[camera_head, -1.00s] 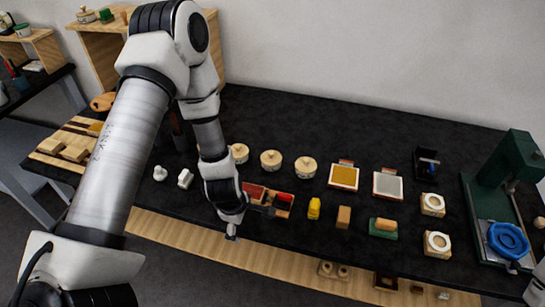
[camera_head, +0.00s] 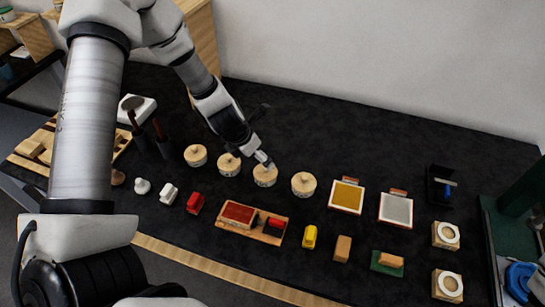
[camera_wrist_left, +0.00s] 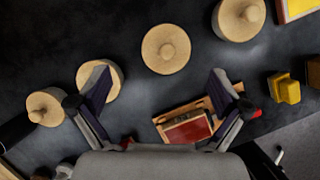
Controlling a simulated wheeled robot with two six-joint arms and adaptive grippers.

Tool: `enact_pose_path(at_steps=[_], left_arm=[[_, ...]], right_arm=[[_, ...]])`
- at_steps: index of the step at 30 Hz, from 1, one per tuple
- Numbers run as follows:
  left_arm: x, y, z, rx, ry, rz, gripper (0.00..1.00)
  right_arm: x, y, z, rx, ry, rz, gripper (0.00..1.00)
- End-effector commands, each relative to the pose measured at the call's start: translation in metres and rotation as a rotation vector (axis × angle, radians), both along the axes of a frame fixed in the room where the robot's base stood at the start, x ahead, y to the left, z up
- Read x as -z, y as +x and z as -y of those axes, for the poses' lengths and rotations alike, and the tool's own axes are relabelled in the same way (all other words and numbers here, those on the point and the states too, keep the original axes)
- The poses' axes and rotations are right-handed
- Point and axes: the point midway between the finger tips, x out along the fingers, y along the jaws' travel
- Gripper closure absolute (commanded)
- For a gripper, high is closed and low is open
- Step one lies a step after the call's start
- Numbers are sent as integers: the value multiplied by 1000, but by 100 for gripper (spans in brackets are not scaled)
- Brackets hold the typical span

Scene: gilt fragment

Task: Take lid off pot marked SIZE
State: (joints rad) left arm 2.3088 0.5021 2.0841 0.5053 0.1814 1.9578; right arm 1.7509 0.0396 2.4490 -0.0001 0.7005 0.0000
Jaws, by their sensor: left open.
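Several round pale-wood pots with knobbed lids stand in a row in the head view: the far-left pot (camera_head: 195,156), the second pot (camera_head: 229,165), the third pot (camera_head: 265,177) and the right-hand pot (camera_head: 304,185). Small markings show on their fronts, too small to read. All the lids are on. My left gripper (camera_head: 264,160) is open and empty just above and behind the third pot. In the left wrist view the open fingers (camera_wrist_left: 158,86) point toward the third pot (camera_wrist_left: 166,49), with the second pot (camera_wrist_left: 104,82) beside the left finger. My right gripper is out of view.
In front of the pots lie a wooden tray with a red pad (camera_head: 239,213), a red block (camera_head: 195,203) and a yellow block (camera_head: 310,237). A yellow-filled tray (camera_head: 346,196) and a grey tray (camera_head: 396,208) stand to the right. Dark tabletop behind the pots is clear.

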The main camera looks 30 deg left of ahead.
Motion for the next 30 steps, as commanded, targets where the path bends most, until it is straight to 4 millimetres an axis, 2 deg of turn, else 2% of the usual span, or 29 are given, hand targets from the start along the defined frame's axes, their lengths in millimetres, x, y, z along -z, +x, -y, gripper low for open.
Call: enact_pose_path(at_steps=[1,7,13,21,22,24,27,30], left_arm=[[12,2,1,2,2,0,0],[35,9,4,4,3,-1,0],[69,19,11,6,3,-1,0],[71,23,11,3,0,-1,0],[71,23,11,3,0,-1,4],[71,23,11,3,0,-1,28],[71,23,11,3,0,-1,58],[72,22,11,3,1,-2,65]], right_arm=[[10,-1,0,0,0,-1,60],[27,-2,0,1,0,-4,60],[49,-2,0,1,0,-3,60],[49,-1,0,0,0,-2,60],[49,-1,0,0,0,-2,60],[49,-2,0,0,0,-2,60],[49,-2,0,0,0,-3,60],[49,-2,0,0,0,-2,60]])
